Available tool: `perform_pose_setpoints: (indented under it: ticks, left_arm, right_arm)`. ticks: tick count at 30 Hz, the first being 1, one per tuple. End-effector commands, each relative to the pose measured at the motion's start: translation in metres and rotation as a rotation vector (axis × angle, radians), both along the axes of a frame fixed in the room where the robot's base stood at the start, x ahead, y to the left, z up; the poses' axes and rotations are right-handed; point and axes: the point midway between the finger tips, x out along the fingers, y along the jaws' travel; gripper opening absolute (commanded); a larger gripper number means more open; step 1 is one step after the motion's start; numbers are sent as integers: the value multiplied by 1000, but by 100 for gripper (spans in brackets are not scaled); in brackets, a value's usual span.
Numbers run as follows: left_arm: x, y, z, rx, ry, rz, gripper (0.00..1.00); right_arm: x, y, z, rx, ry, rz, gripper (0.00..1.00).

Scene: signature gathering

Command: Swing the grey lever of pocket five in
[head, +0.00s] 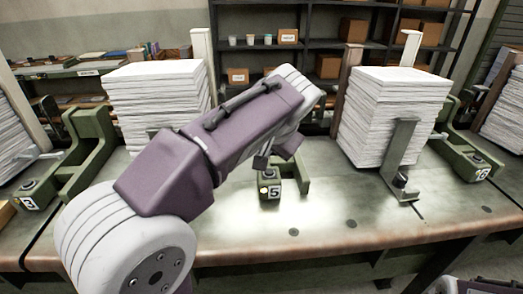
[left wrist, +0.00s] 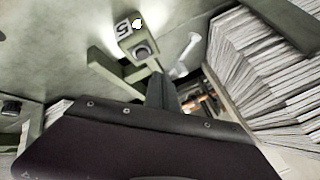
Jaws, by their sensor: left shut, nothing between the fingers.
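Pocket five's green block (head: 270,187), with its "5" label and a small lit lamp, stands near the middle of the table front. It also shows at the top of the left wrist view (left wrist: 138,45). A pale grey lever (left wrist: 186,56) sticks out beside the block in the left wrist view; in the head view my left arm seems to hide it. My left gripper (head: 275,156) is shut and empty, just above and behind the block. Its fingers (left wrist: 160,92) are close to the block and lever; I cannot tell if they touch. My right gripper is out of view.
A tall paper stack (head: 157,95) stands left of pocket five and another (head: 392,112) stands right. An upright grey metal bracket (head: 402,158) stands before the right stack. The table front (head: 330,225) is clear. Shelves with boxes (head: 353,29) stand behind.

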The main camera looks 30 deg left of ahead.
Motion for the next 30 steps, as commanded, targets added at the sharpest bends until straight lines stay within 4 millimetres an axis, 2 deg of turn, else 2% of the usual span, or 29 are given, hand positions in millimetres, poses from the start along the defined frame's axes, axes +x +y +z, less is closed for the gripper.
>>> perform_pose_setpoints:
  ticks: [1,9,13,18,30]
  left_arm:
    - [5,5,-13,0,4,3,0]
    - [33,26,-60,0,4,3,0]
    - [38,48,-56,-1,-1,5,0]
    - [42,62,-57,-1,0,2,0]
    - [43,65,-56,0,0,-2,0]
  right_arm:
    - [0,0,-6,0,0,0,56]
    - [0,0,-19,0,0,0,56]
    - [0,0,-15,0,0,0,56]
    - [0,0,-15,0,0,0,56]
    - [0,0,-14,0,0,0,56]
